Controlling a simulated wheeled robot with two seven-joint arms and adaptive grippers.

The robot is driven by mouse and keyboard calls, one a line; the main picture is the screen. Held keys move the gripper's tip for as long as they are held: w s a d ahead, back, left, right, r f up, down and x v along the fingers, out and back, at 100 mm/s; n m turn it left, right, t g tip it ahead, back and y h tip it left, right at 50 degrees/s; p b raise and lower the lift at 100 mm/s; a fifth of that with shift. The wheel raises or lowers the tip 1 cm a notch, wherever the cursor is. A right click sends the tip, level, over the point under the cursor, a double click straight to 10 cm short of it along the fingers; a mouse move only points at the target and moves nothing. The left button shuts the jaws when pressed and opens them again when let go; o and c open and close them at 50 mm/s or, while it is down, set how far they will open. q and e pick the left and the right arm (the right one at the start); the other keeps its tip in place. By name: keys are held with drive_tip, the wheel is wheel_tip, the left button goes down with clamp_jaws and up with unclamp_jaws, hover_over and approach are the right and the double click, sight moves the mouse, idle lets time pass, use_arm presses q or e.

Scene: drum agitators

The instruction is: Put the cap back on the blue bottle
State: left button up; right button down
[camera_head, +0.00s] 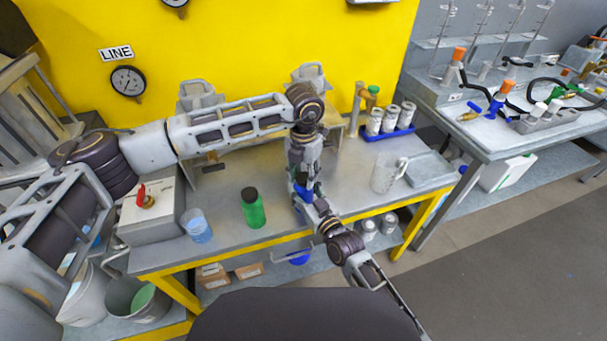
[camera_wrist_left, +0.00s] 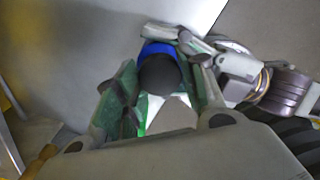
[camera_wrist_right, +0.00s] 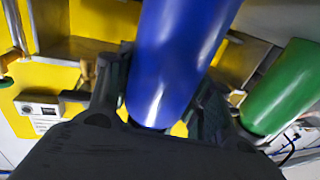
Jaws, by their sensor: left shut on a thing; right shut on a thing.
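The blue bottle (camera_head: 303,190) is upright above the front of the table, partly hidden by my grippers. My right gripper (camera_head: 309,203) is shut on its body; the blue body (camera_wrist_right: 175,60) fills the middle of the right wrist view between the fingers. My left gripper (camera_head: 302,176) reaches down from above over the bottle's top. In the left wrist view, its fingers (camera_wrist_left: 160,80) are shut on the dark round cap (camera_wrist_left: 160,72), with the bottle's blue rim (camera_wrist_left: 157,47) just behind it. I cannot tell whether the cap touches or is seated on the neck.
A green bottle (camera_head: 252,208) with a dark cap stands left of the grippers. A clear cup of blue liquid (camera_head: 197,226) and a box with a red-handled valve (camera_head: 148,205) are farther left. A glass beaker (camera_head: 386,176) and a blue tray of cans (camera_head: 388,133) stand to the right.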

use_arm(q)
drive_tip(key=m, duration=1.3)
drive_tip(key=o, duration=1.2)
drive_tip(key=shift+r, duration=5.95)
use_arm(e)
drive_tip(key=c, duration=0.5)
unclamp_jaws()
drive_tip(key=shift+c, duration=0.2)
drive_tip(key=shift+s+d, duration=0.1)
